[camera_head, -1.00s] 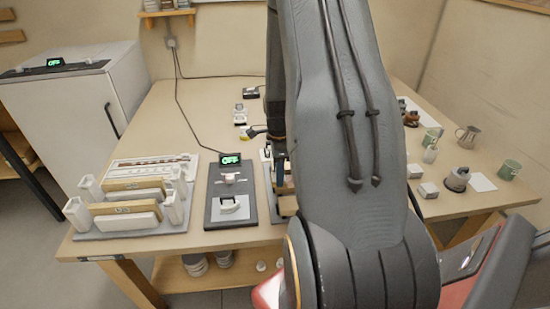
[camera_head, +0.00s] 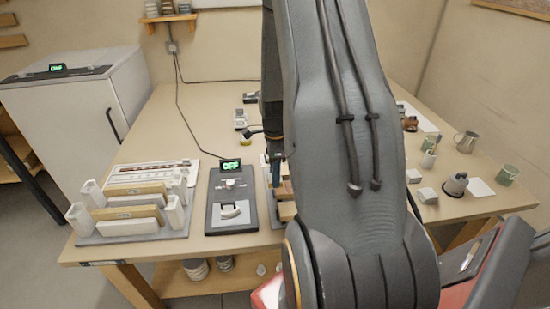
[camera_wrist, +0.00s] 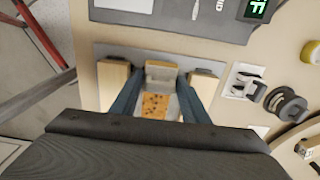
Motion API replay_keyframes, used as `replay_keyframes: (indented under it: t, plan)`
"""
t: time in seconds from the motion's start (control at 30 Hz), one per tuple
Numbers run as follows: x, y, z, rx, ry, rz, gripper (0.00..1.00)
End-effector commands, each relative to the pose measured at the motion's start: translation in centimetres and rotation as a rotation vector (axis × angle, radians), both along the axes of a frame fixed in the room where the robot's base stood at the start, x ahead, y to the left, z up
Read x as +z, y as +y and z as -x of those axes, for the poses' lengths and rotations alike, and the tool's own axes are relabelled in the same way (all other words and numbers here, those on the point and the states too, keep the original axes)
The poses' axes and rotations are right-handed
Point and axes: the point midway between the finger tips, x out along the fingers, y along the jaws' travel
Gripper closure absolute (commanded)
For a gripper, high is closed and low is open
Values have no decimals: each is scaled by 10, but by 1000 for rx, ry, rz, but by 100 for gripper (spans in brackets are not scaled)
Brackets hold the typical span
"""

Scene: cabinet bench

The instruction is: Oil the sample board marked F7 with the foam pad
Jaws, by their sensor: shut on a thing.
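In the wrist view my gripper (camera_wrist: 160,82) has its two blue fingers shut on a pale block (camera_wrist: 161,70), which may be the foam pad or its holder. A speckled orange-brown square (camera_wrist: 155,105) shows between the fingers; I cannot tell whether it is part of what I hold. Wooden blocks (camera_wrist: 113,78) (camera_wrist: 206,84) stand on either side on a grey base (camera_wrist: 104,49). In the head view my gripper (camera_head: 277,172) is mostly hidden by my arm, above wooden pieces (camera_head: 287,209). I cannot read any F7 mark.
A rack (camera_head: 90,238) with wooden boards stands at the front left. Beside it is a dark device (camera_head: 215,218) with a green OFF display (camera_head: 231,166). Cups and a metal jug (camera_head: 467,141) stand at the right. A yellow-rimmed tin (camera_wrist: 311,52) lies right in the wrist view.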

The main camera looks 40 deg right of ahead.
Motion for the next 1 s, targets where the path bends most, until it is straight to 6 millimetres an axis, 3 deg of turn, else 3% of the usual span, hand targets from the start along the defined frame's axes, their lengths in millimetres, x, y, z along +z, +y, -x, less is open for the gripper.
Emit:
replay_keyframes:
  t: [0.53, 1.0]
  plan:
    - [50, 2, -1, 5, 1, -1, 80]
    - [53, 3, -2, 6, 1, -1, 80]
